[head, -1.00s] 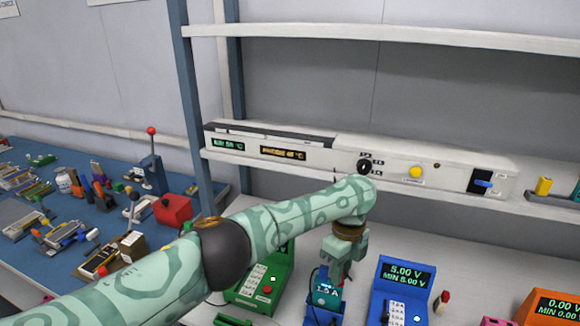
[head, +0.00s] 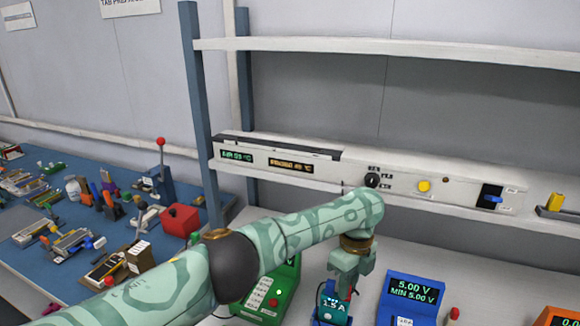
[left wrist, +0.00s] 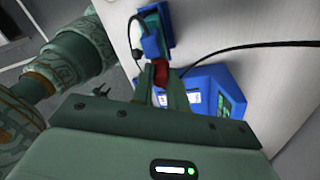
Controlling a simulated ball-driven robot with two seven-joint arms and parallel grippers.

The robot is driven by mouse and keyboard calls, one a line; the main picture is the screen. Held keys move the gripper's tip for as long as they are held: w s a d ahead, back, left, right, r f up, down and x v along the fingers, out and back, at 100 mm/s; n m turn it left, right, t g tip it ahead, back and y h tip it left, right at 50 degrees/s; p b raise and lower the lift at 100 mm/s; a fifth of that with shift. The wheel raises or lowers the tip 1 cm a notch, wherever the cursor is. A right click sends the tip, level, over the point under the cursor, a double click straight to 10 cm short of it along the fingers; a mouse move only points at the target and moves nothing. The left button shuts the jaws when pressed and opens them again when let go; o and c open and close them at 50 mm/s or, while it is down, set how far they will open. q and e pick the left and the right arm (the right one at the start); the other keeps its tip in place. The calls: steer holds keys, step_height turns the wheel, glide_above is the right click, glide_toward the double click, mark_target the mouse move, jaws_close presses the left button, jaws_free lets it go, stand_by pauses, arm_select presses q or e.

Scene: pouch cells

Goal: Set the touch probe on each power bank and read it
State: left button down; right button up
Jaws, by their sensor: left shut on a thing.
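In the left wrist view the gripper (left wrist: 161,84) is shut on a small red piece, likely the touch probe (left wrist: 160,72). The probe's tip is close to the teal block (left wrist: 152,28); I cannot tell whether they touch. A blue meter (head: 415,291) to the right reads 5.00 V, MIN 5.00 V; it also shows in the left wrist view (left wrist: 212,88). My right gripper is not in view.
A green box (head: 266,300) stands left of the holder, partly behind my arm. An orange unit (head: 552,318) is cut off at right. A shelf panel (head: 330,165) with displays and knobs runs behind. A black cable (left wrist: 240,48) crosses the bench. A blue table (head: 60,240) is cluttered.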

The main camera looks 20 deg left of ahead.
arm_select(q)
steer(key=shift+w+r+p, duration=0.2)
steer(key=shift+r+p, duration=0.4)
steer(key=shift+r, duration=0.85)
steer(key=shift+w+r+p, duration=0.2)
steer(key=shift+r+p, duration=0.4)
steer(key=shift+r, duration=0.85)
